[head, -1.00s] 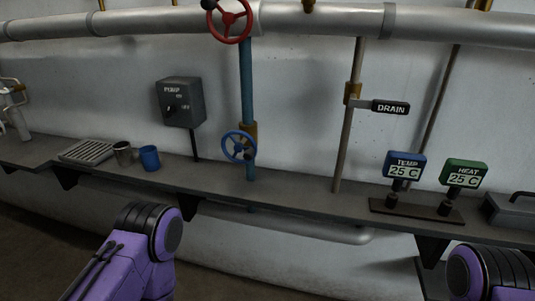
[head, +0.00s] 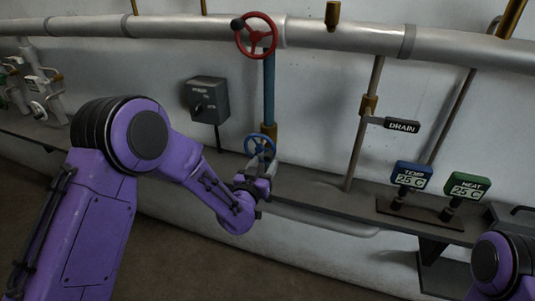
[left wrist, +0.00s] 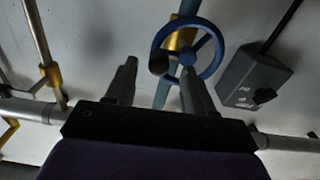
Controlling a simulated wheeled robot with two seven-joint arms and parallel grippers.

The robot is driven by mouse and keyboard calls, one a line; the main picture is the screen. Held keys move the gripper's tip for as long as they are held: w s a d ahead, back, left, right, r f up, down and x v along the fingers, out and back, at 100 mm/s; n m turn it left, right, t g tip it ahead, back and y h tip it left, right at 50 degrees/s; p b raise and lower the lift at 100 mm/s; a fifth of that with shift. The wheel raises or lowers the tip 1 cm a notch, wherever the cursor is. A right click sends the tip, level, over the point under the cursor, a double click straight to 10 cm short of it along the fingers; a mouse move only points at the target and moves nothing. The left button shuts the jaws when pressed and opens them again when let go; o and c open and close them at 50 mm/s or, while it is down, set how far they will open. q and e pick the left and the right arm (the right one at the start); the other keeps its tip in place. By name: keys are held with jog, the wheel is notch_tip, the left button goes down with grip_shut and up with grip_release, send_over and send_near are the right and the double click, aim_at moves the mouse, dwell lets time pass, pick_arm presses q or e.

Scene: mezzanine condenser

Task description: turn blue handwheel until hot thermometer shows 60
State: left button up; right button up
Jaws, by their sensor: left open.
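The blue handwheel (head: 260,144) sits on the blue vertical pipe, low behind the shelf edge. My left gripper (head: 266,162) is in front of its lower part and hides some of it. In the left wrist view the handwheel (left wrist: 214,66) shows beyond the open fingers (left wrist: 155,82), with its dark knob (left wrist: 159,64) between them in the picture. I cannot tell whether a finger touches the wheel. Two displays stand at the right: a blue TEMP one (head: 411,176) and a green HEAT one (head: 466,186), both reading 25 C. My right gripper is not in view.
A red handwheel (head: 257,36) is above on the large pipe (head: 345,36). A grey switch box (head: 207,99) stands left of the blue pipe (head: 269,90). A DRAIN lever (head: 402,126) is to the right. The shelf (head: 310,180) runs below.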

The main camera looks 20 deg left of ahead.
aim_at(266, 157)
pick_arm(q)
jog(key=w, duration=0.2)
jog(key=shift+w+r+p, duration=0.15)
jog(key=shift+w+p, duration=0.15)
jog(key=shift+w, duration=0.55)
jog(key=shift+d, duration=0.1)
grip_shut()
jog(key=shift+n, duration=0.6)
jog(key=shift+r+n+b, duration=0.4)
jog(key=shift+r+n, duration=0.05)
jog(key=shift+n, duration=0.55)
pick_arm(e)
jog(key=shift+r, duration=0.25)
pick_arm(q)
grip_release()
